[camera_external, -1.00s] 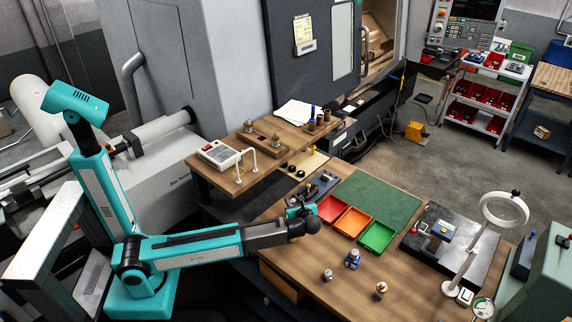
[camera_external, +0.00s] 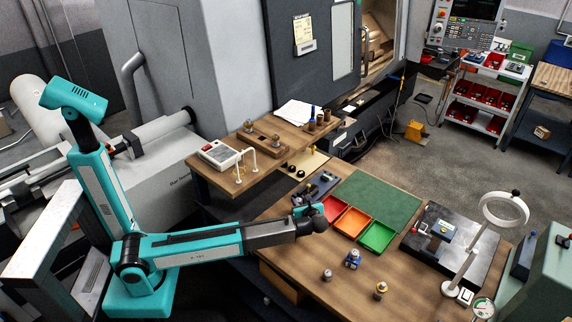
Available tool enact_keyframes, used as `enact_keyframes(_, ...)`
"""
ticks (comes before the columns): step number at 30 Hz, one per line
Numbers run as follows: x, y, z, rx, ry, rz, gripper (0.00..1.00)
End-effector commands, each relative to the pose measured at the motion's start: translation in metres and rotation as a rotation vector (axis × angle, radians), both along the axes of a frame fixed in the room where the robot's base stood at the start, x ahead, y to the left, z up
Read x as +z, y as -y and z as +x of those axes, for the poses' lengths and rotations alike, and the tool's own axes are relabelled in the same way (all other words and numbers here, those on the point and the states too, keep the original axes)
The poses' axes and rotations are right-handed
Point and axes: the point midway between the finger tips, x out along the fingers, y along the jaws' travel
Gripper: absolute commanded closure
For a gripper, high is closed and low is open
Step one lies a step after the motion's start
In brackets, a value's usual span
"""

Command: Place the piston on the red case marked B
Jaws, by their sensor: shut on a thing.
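The red case (camera_external: 331,209) is an open shallow tray at the left end of a row of three. I cannot read a letter on it. My gripper (camera_external: 312,211) is at its left edge, seen from behind the dark wrist. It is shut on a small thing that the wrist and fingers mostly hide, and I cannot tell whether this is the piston. I cannot tell how high it is above the case. A small silver cylindrical part (camera_external: 327,275) stands upright on the bench in front, apart from the gripper.
An orange tray (camera_external: 354,222) and a green tray (camera_external: 377,237) adjoin the red one. A green mat (camera_external: 378,198) lies behind. A blue part (camera_external: 352,259) and a brass-coloured part (camera_external: 381,290) stand in front. A magnifier stand (camera_external: 461,262) rises at the right.

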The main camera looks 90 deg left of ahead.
Motion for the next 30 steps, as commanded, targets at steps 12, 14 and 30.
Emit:
enact_keyframes(12,-0.024,0.000,0.000,-0.001,0.001,0.001,0.97)
enact_keyframes(14,-0.024,0.000,0.000,-0.001,0.002,0.000,0.97)
enact_keyframes(30,-0.027,0.000,0.000,-0.001,0.001,0.000,0.54)
